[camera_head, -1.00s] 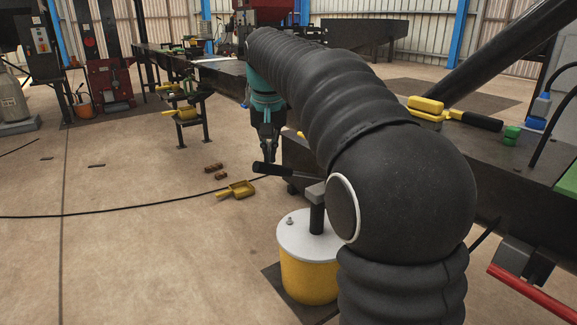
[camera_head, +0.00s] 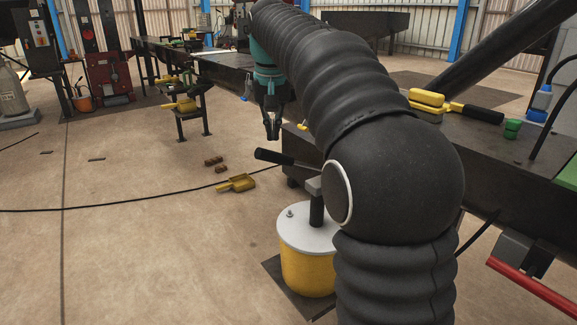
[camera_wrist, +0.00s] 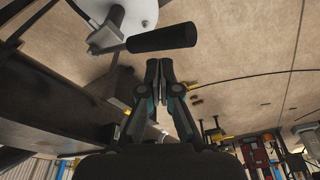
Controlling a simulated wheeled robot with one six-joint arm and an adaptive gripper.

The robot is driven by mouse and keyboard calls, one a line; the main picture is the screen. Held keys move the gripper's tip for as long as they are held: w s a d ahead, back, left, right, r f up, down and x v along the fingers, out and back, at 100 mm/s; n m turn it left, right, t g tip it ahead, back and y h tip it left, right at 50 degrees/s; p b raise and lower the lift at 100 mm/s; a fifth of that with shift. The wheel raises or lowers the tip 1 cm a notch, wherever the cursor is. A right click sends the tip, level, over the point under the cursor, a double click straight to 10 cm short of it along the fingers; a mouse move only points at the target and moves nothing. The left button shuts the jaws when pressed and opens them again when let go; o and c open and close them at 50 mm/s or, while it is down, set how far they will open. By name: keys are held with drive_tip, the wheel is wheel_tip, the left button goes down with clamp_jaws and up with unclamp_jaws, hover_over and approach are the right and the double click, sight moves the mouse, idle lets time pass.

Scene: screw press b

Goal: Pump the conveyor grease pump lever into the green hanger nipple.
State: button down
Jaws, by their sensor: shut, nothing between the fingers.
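The grease pump is a yellow drum (camera_head: 306,272) with a pale grey lid (camera_head: 300,232), standing on the floor. Its lever (camera_head: 272,156) has a black handle that sticks out to the left, its free end slightly raised. In the wrist view the handle (camera_wrist: 162,38) lies just beyond my fingertips, with the lid at the top. My gripper (camera_head: 272,136) points down above the handle, with a small gap in the head view. Its fingers (camera_wrist: 160,68) are shut and empty. I cannot identify the green hanger nipple for sure; a small green piece (camera_head: 512,129) sits on the bench at right.
A dark bench (camera_head: 470,150) runs behind and right of the pump, close to my arm. A yellow scoop (camera_head: 238,183) and small brown blocks (camera_head: 213,162) lie on the floor at left. A black cable (camera_head: 110,206) crosses the floor. The left floor is mostly open.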

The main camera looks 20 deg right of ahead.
wheel_tip(320, 180, up, 6)
idle(0.6)
drive_tip(key=s+f+n+t, duration=0.1)
drive_tip(key=s+f, duration=0.3)
drive_tip(key=s, duration=0.4)
drive_tip(key=s+f+t, duration=0.1)
drive_tip(key=s+f, duration=0.2)
drive_tip(key=s, duration=0.4)
drive_tip(key=s+f+n+t, duration=0.1)
drive_tip(key=s+f, duration=1.4)
drive_tip(key=f, duration=0.2)
drive_tip(key=shift+s+f, duration=0.15)
drive_tip(key=shift+d, duration=0.15)
